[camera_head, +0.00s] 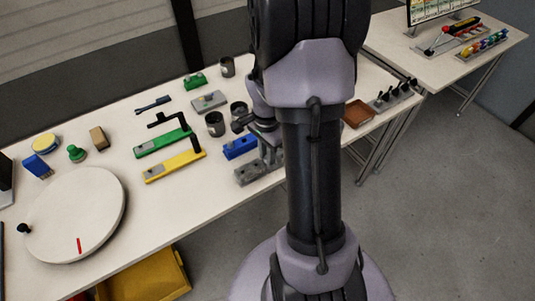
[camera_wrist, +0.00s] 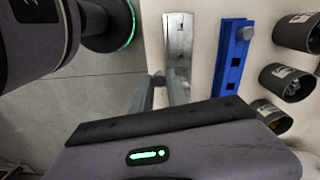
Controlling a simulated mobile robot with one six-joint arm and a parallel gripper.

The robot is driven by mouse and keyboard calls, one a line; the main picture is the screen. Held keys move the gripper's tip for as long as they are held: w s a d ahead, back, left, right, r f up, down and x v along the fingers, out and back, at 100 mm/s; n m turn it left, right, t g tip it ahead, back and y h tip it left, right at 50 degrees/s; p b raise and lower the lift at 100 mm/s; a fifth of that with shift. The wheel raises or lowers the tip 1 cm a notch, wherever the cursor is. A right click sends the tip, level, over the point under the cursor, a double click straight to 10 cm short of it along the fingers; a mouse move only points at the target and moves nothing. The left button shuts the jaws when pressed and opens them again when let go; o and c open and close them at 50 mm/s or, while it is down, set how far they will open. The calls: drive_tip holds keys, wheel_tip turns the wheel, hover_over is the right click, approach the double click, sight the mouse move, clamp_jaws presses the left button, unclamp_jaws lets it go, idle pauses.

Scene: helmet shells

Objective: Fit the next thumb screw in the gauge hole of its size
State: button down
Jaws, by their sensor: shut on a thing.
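My gripper (camera_head: 271,154) is low over the grey gauge block (camera_head: 250,174), at its right part. It also shows in the wrist view (camera_wrist: 160,92), with its fingers by the near end of the grey block (camera_wrist: 179,38). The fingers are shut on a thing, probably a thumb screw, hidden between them. I cannot tell whether it is in a hole or above it. Black-topped pieces, perhaps thumb screws, stand in a grey rack (camera_head: 393,97) at the table's right end.
A blue bar (camera_wrist: 228,65) lies beside the grey block, with metal cups (camera_wrist: 285,82) beyond it. Green (camera_head: 160,143) and yellow (camera_head: 172,167) bars with black handles lie to the left. A brown tray (camera_head: 358,113) is to the right. A round white turntable (camera_head: 65,215) fills the left.

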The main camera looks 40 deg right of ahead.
drive_tip(key=shift+w+d+r+p, duration=0.1)
drive_tip(key=shift+w+r+p, duration=0.05)
drive_tip(key=shift+r+p, duration=0.9)
drive_tip(key=shift+w+d+r+p, duration=0.1)
drive_tip(key=shift+r+p, duration=0.55)
drive_tip(key=shift+r, duration=0.7)
drive_tip(key=shift+a+f, duration=0.1)
drive_tip(key=w+a+f+b, duration=0.4)
drive_tip(key=a, duration=0.1)
drive_tip(key=shift+a+f+b, duration=0.15)
drive_tip(key=shift+b, duration=0.15)
drive_tip(key=shift+w+a+f, duration=0.1)
drive_tip(key=shift+w+a, duration=0.25)
drive_tip(key=shift+w, duration=0.05)
drive_tip(key=shift+f, duration=0.15)
drive_tip(key=shift+f+b, duration=0.5)
drive_tip(key=shift+b, duration=0.25)
drive_tip(key=shift+f, duration=0.15)
drive_tip(key=shift+f+b, duration=0.3)
drive_tip(key=shift+b, duration=0.1)
